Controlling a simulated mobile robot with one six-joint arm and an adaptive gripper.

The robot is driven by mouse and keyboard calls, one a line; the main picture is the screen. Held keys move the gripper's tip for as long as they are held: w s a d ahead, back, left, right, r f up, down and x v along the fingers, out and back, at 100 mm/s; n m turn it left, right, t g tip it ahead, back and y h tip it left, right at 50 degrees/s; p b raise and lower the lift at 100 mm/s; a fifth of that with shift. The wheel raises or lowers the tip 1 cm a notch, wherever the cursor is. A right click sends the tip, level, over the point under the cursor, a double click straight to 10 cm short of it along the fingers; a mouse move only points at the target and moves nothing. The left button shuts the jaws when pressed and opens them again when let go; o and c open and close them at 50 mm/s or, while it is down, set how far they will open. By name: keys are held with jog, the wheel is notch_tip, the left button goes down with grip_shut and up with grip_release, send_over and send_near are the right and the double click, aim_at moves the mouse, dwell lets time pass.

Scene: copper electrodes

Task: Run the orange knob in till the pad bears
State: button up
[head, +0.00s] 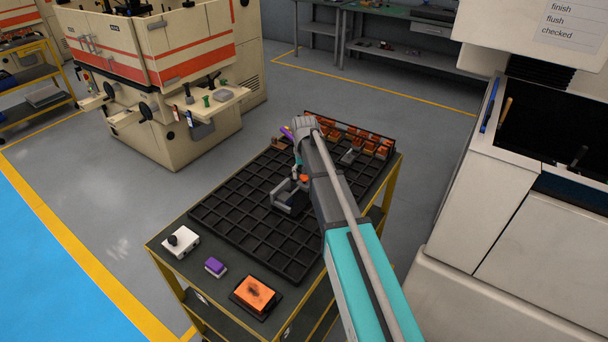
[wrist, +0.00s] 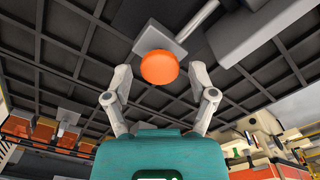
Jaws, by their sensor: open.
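The orange knob (wrist: 159,67) is round and shows its top in the wrist view. It sits on a grey fixture (wrist: 180,45) with a thin rod running off to the upper right. In the head view the knob (head: 304,178) is small, at the top of the grey fixture (head: 288,203) on the black gridded tray. My gripper (wrist: 160,74) is open, one finger on each side of the knob with gaps showing on both sides. I cannot tell the height of the fingertips against the knob. The pad and what it faces cannot be made out.
The black tray (head: 222,208) covers most of the cart, with orange pieces (head: 362,140) along its far edge. A machine stands right.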

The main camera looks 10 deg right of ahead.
jog(key=shift+r, duration=0.15)
jog(key=shift+r+p, duration=0.85)
jog(key=shift+p, duration=0.15)
